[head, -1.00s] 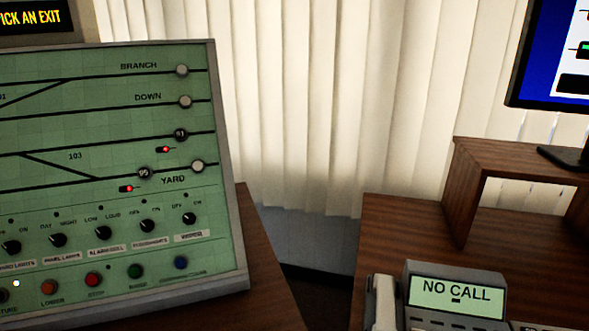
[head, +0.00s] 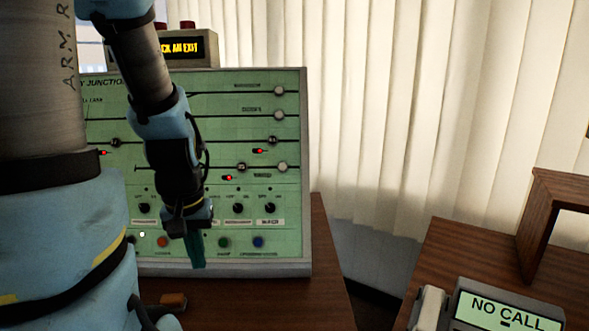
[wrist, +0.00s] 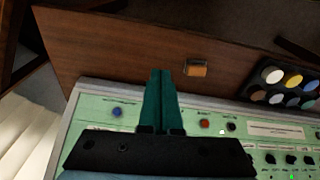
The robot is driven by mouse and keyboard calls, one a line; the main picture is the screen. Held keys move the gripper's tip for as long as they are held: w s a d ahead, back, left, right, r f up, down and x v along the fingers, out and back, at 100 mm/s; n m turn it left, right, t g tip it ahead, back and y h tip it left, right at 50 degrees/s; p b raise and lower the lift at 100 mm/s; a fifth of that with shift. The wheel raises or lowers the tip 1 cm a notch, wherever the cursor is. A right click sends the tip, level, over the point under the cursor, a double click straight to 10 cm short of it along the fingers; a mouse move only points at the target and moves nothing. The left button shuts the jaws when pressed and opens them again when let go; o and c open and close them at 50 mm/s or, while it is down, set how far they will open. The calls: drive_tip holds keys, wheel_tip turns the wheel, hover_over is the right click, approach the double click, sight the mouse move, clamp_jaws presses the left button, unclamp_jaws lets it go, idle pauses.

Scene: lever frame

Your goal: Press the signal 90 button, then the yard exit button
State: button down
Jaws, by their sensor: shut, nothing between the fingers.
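The green signal panel (head: 295,205) stands upright on the desk in the head view. The pale yard exit button (head: 281,167) is at the right end of the lowest track line. A dark round button (head: 115,141) sits at the left, its number too small to read; I cannot tell if it is signal 90. My arm hides the panel's middle. My gripper (head: 196,250) hangs in front of the panel's lower edge, fingers down, shut and empty. In the wrist view its teal fingers (wrist: 160,85) are together, over the panel's lower edge and the wooden desk.
The display (head: 182,47) above the panel shows amber text ending "CK AN EXIT". A small orange item (wrist: 197,68) and a tray of coloured discs (wrist: 285,83) are on the desk. A phone (head: 505,305) reading "NO CALL" and a wooden shelf (head: 540,225) stand right.

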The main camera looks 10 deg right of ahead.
drive_tip(key=w+d+r+n+t+y+p, duration=0.1)
drive_tip(key=w+d+r+n+t+y, duration=0.1)
drive_tip(key=w+d+r+n, duration=0.2)
drive_tip(key=w+d+r+n+t+y+p, duration=0.2)
drive_tip(key=w+d+r+n, duration=0.3)
drive_tip(key=d+n, duration=0.5)
drive_tip(key=w+d+r+n+t+y+p, duration=0.1)
drive_tip(key=w+d+n, duration=0.6)
drive_tip(key=n, duration=1.4)
wheel_tip(320, 180, up, 4)
drive_tip(key=w+t+y, duration=0.1)
drive_tip(key=y, duration=0.1)
drive_tip(key=shift+w+f+t+y+p, duration=0.2)
drive_tip(key=shift+f+t+y+p, duration=0.1)
drive_tip(key=shift+p, duration=0.1)
